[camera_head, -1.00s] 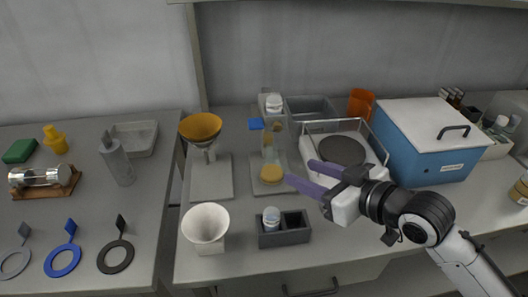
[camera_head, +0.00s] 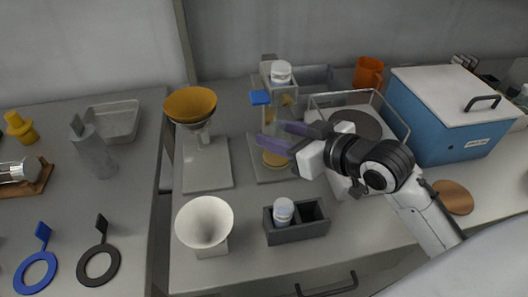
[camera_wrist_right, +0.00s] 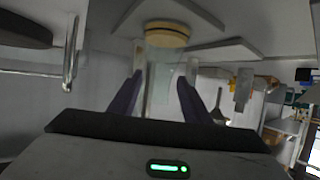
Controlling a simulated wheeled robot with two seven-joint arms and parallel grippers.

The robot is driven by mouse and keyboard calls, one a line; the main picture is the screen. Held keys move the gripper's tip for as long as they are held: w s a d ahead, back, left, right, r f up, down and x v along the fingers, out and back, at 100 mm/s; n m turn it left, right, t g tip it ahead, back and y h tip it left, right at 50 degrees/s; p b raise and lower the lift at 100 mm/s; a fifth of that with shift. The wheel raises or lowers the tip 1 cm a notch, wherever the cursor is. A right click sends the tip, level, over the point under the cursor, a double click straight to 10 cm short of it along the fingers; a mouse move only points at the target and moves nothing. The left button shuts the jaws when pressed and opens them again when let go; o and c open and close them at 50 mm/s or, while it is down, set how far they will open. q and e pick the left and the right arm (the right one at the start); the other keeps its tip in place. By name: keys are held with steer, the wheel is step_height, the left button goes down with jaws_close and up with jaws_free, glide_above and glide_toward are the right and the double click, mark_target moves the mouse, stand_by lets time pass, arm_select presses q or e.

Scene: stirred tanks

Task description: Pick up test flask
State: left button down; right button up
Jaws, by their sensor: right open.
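A clear glass flask with an amber layer at its bottom (camera_head: 276,159) stands on a grey stand plate behind my right gripper; I take it for the test flask. My right gripper (camera_head: 270,134) is open, its two purple fingers pointing left at the flask's upper part. In the right wrist view, the flask's amber bottom (camera_wrist_right: 166,36) shows ahead of the open fingers, with its clear body lying between or just beyond the fingertips. I cannot tell if the fingers touch the glass. My left gripper is not in view.
A funnel stand with an amber bowl (camera_head: 190,104) is left of the flask. A white funnel cup (camera_head: 204,222) and grey holder with a bottle (camera_head: 300,232) stand in front.

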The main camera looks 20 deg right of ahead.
steer(key=shift+w+f, duration=0.1)
steer(key=shift+w, duration=0.15)
steer(key=shift+s, duration=0.1)
jaws_close()
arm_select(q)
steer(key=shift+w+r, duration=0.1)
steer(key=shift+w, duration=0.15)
arm_select(e)
steer(key=shift+r, duration=0.2)
